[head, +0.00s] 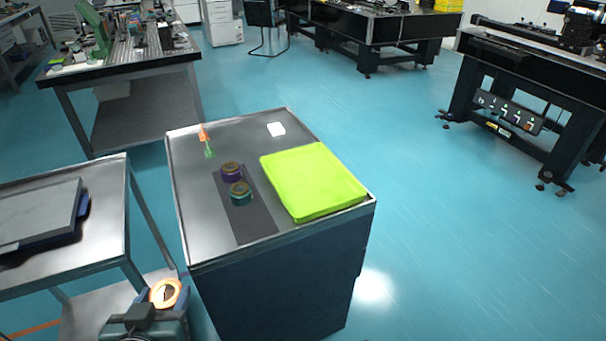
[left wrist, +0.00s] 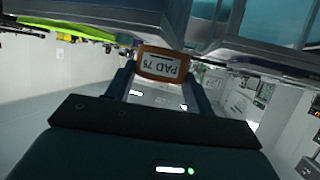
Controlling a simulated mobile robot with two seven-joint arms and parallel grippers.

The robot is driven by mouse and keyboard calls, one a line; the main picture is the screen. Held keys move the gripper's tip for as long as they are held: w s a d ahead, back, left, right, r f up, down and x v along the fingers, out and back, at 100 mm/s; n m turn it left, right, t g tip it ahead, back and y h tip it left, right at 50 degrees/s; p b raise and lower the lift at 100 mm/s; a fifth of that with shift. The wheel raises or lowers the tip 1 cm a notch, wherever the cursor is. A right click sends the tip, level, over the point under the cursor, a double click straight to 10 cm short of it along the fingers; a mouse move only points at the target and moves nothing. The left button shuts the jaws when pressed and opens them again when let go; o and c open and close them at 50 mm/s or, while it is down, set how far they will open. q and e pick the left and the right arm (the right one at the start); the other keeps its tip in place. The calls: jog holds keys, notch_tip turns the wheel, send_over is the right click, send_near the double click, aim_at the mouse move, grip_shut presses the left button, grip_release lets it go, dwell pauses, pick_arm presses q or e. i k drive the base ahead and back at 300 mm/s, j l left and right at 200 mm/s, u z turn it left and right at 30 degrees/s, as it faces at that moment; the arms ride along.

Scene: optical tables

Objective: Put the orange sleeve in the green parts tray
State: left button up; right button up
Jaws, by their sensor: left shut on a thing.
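The orange sleeve (head: 164,293) is at the lower left of the head view, held by my left gripper (head: 166,297) in front of the cabinet. In the left wrist view the orange sleeve (left wrist: 160,66) sits between the two fingers, with a white label reading "PAD 75" upside down. My left gripper is shut on it. The green parts tray (head: 310,180) lies on the right part of the cabinet top, up and to the right of the gripper, and looks empty. The sleeve is well apart from the tray. My right gripper is out of view.
A dark mat (head: 252,225) on the cabinet top (head: 192,200) bears a purple ring (head: 231,171) and a teal ring (head: 241,193). A white block (head: 276,129) and small orange and green pieces (head: 205,142) are behind. A metal cart (head: 100,235) stands at left.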

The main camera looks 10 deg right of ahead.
aim_at(319, 194)
jog(key=i+l, duration=0.1)
jog(key=l, duration=0.3)
jog(key=i+l, duration=0.15)
jog(key=l, duration=0.25)
jog(key=i+l, duration=0.1)
jog(key=l, duration=0.3)
jog(key=i+l+u, duration=0.1)
jog(key=l, duration=0.25)
